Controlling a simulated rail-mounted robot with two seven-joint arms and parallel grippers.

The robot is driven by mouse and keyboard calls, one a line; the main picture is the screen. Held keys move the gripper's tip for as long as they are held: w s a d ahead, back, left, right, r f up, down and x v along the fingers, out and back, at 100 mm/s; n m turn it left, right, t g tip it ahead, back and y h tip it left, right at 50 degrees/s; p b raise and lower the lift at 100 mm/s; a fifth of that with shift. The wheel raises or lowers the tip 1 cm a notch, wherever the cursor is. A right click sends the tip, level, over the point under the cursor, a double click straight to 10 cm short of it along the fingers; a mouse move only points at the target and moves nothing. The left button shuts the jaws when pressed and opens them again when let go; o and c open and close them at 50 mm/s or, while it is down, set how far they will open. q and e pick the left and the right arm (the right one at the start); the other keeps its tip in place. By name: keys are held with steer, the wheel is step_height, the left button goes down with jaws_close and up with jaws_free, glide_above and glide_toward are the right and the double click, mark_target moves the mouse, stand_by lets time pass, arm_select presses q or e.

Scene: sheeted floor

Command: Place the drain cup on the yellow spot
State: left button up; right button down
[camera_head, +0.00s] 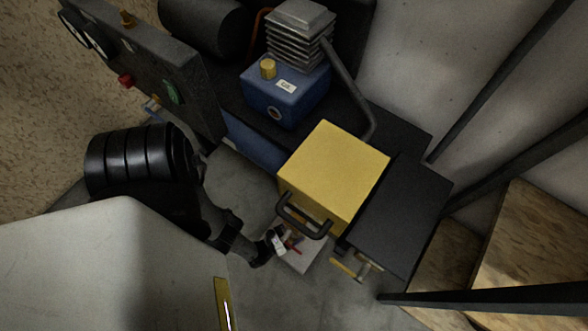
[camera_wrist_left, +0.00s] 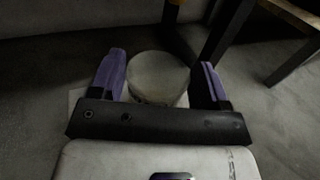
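In the left wrist view a round, pale grey-beige cup-like thing (camera_wrist_left: 158,78), which looks like the drain cup, is between the two purple fingers of my left gripper (camera_wrist_left: 162,80). The left finger is very close to its side. A narrow gap shows at the right finger. The black gripper bar hides its near lower part, so I cannot tell what it rests on. In the head view I cannot make out the cup or my left gripper's fingers. No yellow spot on the floor can be made out. My right gripper is in neither view.
A machine with a yellow box (camera_head: 334,171), a blue engine block (camera_head: 284,95) and a gauge panel (camera_head: 150,65) fills the middle of the head view. A small tray (camera_head: 302,256) holds little items beside it. Dark posts and wooden boards (camera_head: 530,245) stand at the right.

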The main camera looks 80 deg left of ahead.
arm_select(q)
steer(key=shift+o, duration=1.3)
steer(key=v, duration=1.1)
steer(key=shift+s, duration=0.15)
steer(key=shift+s+d+r, duration=0.1)
steer(key=shift+d, duration=0.05)
steer(key=shift+s, duration=0.25)
steer(key=shift+c, duration=0.2)
